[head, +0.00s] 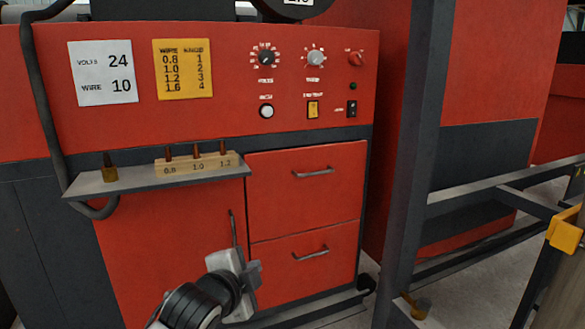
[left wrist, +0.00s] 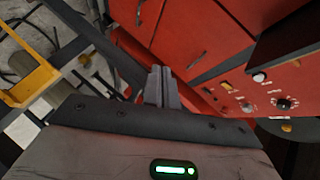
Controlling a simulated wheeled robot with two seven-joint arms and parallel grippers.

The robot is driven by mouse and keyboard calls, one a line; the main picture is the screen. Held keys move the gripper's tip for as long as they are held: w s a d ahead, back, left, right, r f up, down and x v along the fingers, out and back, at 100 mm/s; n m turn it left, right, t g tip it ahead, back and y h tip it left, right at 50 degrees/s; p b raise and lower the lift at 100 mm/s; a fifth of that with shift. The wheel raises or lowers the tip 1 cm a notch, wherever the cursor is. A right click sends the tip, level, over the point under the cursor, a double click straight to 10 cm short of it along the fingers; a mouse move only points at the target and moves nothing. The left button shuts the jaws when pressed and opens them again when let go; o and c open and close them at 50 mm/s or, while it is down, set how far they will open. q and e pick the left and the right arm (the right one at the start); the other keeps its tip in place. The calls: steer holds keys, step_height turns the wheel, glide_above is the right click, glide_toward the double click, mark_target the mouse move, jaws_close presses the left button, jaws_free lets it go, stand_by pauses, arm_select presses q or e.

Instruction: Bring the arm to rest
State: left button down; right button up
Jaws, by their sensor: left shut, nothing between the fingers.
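My left gripper (head: 254,274) is in the lower middle of the head view, in front of the lower drawer side of the red welding machine (head: 150,235). Its fingers are together with nothing between them. In the left wrist view the shut fingers (left wrist: 162,84) point toward the red drawer fronts. I cannot tell the exact gap to the machine, and no contact shows. My right gripper is in neither view.
Two drawers (head: 305,195) are shut. A dark post (head: 412,150) stands to the right, near a yellow bracket (head: 565,229).

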arm_select(q)
steer(key=s+a+f+n+g, duration=0.1)
steer(key=s+a+f+n, duration=0.2)
steer(key=s+f+n, duration=0.4)
steer(key=s+a+f+n+g+y, duration=0.1)
steer(key=s+a+f+n, duration=0.3)
steer(key=s+f, duration=1.3)
steer(key=s+n+g, duration=0.1)
steer(key=s+n, duration=0.2)
steer(key=shift+s+a+f, duration=0.15)
steer(key=shift+s+a, duration=0.05)
steer(key=shift+s, duration=0.05)
